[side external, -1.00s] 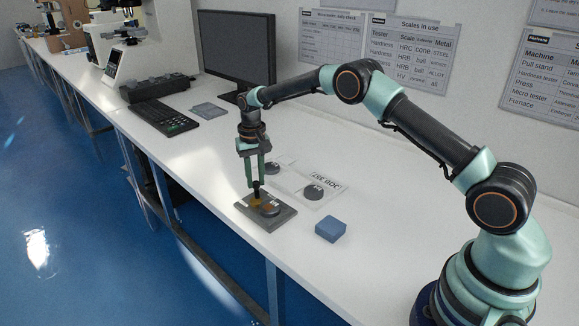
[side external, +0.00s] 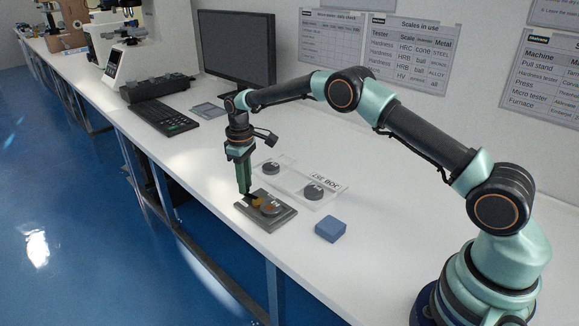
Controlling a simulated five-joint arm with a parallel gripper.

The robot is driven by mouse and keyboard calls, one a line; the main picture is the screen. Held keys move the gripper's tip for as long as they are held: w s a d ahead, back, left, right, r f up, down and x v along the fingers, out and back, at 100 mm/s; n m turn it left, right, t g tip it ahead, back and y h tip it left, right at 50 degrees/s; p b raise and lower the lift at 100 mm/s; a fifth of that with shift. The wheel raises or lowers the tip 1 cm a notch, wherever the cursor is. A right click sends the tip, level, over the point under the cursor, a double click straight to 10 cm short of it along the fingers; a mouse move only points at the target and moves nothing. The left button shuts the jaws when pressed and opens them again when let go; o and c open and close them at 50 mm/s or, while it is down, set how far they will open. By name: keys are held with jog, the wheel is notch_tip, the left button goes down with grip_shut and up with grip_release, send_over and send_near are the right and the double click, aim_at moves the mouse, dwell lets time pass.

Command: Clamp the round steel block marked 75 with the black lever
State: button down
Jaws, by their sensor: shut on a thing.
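A dark flat fixture plate (side external: 284,219) lies near the table's front edge. A round grey steel block (side external: 271,209) sits on it; its marking is too small to read. A brass-coloured part (side external: 258,203) is beside the block, at its left. My gripper (side external: 247,194) points down at the plate's left rear and is shut on the black lever (side external: 251,198), which is small and mostly hidden by the fingers. I cannot tell whether the brass part presses on the block.
Two more round blocks, one at the rear (side external: 271,168) and one at the right (side external: 313,191), rest on a pale labelled tray (side external: 292,181) behind the plate. A blue box (side external: 331,229) stands right of the plate. A keyboard (side external: 163,118) and monitor (side external: 237,47) are farther back.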

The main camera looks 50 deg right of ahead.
jog(key=shift+a+n, duration=0.2)
jog(key=shift+n, duration=0.2)
jog(key=c, duration=0.7)
grip_release()
jog(key=shift+r, duration=6.1)
jog(key=shift+r, duration=0.1)
